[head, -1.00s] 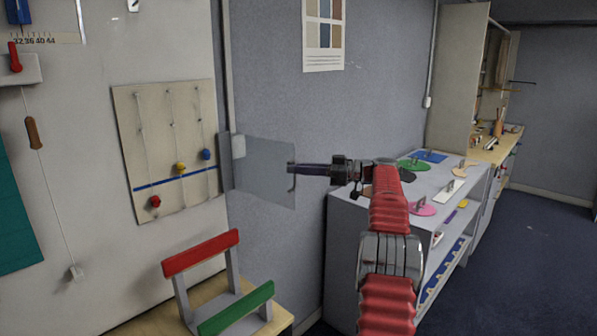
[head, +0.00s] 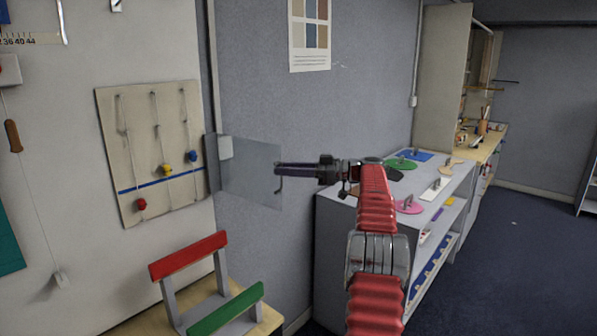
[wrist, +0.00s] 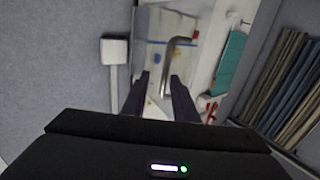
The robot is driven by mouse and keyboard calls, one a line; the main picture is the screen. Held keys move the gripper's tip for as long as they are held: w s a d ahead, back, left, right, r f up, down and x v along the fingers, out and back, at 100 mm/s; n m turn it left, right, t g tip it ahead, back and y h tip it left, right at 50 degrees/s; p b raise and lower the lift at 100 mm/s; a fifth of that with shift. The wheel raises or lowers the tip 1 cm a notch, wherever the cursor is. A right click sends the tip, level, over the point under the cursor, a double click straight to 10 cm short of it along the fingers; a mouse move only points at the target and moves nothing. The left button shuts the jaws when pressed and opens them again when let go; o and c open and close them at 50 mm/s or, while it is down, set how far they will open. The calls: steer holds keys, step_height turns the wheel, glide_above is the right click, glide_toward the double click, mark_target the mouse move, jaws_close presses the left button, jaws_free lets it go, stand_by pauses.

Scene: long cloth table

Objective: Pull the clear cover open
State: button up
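The clear cover (head: 250,172) is a see-through pane that stands out from the wall at the right of the bead board. A bent metal handle (head: 279,184) sits at its free right edge. My gripper (head: 279,168) is at that edge, reaching in from the right. In the wrist view my gripper (wrist: 160,88) has its two dark fingers apart. The handle (wrist: 172,62) curves down with its lower end between the fingers; I cannot tell whether it touches either one. The pane (wrist: 158,27) shows faintly behind the handle.
The bead board (head: 152,150) hangs on the wall at left. A grey shelf unit (head: 345,240) with coloured discs stands under my arm.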

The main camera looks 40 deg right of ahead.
steer(key=v, duration=1.3)
steer(key=shift+d, duration=0.25)
steer(key=shift+s+f, duration=0.1)
steer(key=shift+s, duration=0.1)
stand_by(0.3)
